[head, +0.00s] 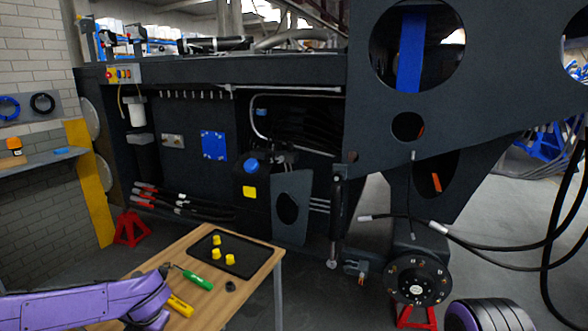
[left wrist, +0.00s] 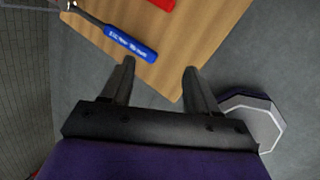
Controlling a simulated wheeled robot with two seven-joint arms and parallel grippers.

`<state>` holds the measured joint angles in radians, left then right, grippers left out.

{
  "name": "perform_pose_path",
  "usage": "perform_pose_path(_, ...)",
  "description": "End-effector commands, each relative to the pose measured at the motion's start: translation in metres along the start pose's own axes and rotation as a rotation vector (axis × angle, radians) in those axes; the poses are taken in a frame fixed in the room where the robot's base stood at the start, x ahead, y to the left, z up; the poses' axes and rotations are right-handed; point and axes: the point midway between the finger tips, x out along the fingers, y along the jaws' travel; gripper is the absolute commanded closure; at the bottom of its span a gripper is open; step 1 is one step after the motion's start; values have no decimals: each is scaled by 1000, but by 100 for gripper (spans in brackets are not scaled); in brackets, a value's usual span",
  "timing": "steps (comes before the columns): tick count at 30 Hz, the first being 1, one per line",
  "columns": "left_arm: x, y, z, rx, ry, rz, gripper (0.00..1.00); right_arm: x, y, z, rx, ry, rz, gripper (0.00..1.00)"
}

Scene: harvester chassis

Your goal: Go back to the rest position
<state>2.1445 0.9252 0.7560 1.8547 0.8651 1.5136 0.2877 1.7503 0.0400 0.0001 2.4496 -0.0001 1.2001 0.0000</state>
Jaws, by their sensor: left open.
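My left arm (head: 85,300) reaches in from the lower left of the head view, over the near left part of a wooden table (head: 262,262). Its jaws cannot be made out there. In the left wrist view my left gripper (left wrist: 160,68) is open, its two dark fingers apart with nothing between them. The fingers point toward a corner of the wooden table (left wrist: 200,40). A blue-handled tool (left wrist: 130,43) lies on the table beyond the left finger, apart from it. My right gripper is in neither view.
A black tray (head: 252,266) with yellow caps (head: 216,254) is on the table. A green-handled screwdriver (head: 197,279), black ring (head: 230,286) and yellow handle (head: 180,306) lie nearby. The dark harvester chassis (head: 180,110) stands behind. A red item (left wrist: 160,4) shows at the wrist view's top.

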Motion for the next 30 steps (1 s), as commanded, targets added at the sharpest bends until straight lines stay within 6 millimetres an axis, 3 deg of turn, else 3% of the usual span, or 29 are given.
perform_pose_path(5,44,-61,-26,486,-77,129,40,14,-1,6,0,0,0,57)
perform_pose_path(8,71,-105,-57,824,-120,180,40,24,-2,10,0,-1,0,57)
perform_pose_path(11,100,-153,-105,1212,-164,200,40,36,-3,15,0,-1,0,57)
perform_pose_path(15,132,-204,-195,1716,-211,154,40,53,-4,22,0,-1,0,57)
perform_pose_path(18,147,-222,-263,2008,-222,82,40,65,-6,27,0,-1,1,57)
perform_pose_path(22,160,-222,-329,2248,-183,-2,40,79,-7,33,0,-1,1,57)
perform_pose_path(25,170,-217,-354,2339,-137,-27,40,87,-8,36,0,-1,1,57)
perform_pose_path(30,170,-220,-360,2351,-137,-43,40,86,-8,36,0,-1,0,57)
